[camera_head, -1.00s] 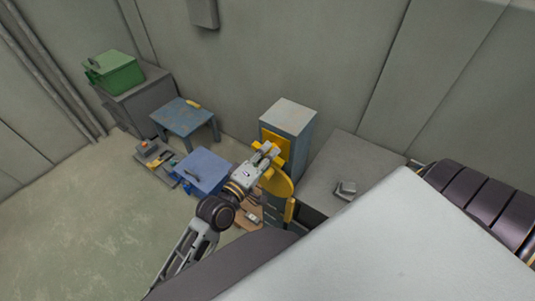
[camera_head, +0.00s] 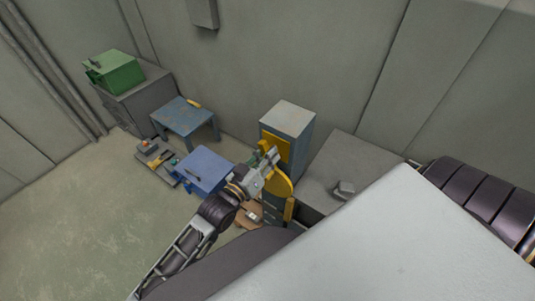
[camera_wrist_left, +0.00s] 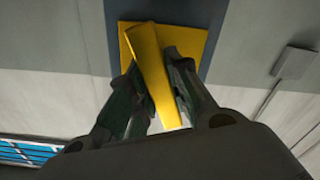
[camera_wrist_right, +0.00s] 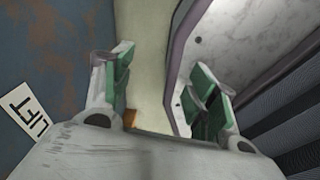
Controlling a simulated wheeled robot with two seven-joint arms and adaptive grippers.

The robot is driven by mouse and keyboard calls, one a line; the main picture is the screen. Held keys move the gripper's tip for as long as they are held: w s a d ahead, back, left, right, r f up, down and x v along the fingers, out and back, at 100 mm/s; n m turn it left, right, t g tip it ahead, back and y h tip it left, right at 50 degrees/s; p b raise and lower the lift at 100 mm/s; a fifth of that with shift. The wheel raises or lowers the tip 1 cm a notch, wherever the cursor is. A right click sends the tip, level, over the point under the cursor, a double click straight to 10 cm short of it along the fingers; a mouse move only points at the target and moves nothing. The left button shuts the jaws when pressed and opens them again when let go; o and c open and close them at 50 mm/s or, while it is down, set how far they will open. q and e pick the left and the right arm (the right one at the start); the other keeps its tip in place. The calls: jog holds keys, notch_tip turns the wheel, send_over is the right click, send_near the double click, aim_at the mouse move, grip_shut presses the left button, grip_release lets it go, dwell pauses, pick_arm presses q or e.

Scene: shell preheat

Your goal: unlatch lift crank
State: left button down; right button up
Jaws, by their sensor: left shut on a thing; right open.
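A yellow lever-like bar (camera_wrist_left: 153,75), apparently the crank handle, lies between the fingers of my left gripper (camera_wrist_left: 153,103) in the left wrist view. Behind it is a yellow plate (camera_wrist_left: 190,42) on a grey-blue surface. In the head view, my left gripper (camera_head: 268,164) is at the yellow part (camera_head: 283,186) on the front of a blue-grey cabinet (camera_head: 288,118); the arm hides some of it. My right gripper (camera_wrist_right: 163,85) is open and empty in the right wrist view. It is beside a rusty blue panel (camera_wrist_right: 50,45) with a LIFT label (camera_wrist_right: 28,118).
A grey counter (camera_head: 325,175) with a small grey object (camera_head: 344,188) stands right of the cabinet. A blue box (camera_head: 205,168), a blue table (camera_head: 185,117) and a green box (camera_head: 114,72) stand to the left. The floor (camera_head: 75,210) at left is clear.

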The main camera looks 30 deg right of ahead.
pick_arm(q)
jog(key=shift+m, duration=0.9)
jog(key=shift+m+p, duration=0.35)
jog(key=shift+m, duration=0.25)
jog(key=shift+f+m, duration=0.1)
jog(key=shift+m, duration=0.7)
pick_arm(e)
jog(key=shift+s+a+r, duration=0.6)
jog(key=shift+s+a, duration=0.05)
jog(key=shift+s, duration=0.2)
jog(key=shift+w, duration=0.15)
pick_arm(q)
jog(key=c, duration=1.3)
grip_release()
jog(key=shift+c, duration=0.2)
pick_arm(e)
jog(key=shift+w, duration=0.3)
jog(key=shift+a, duration=0.1)
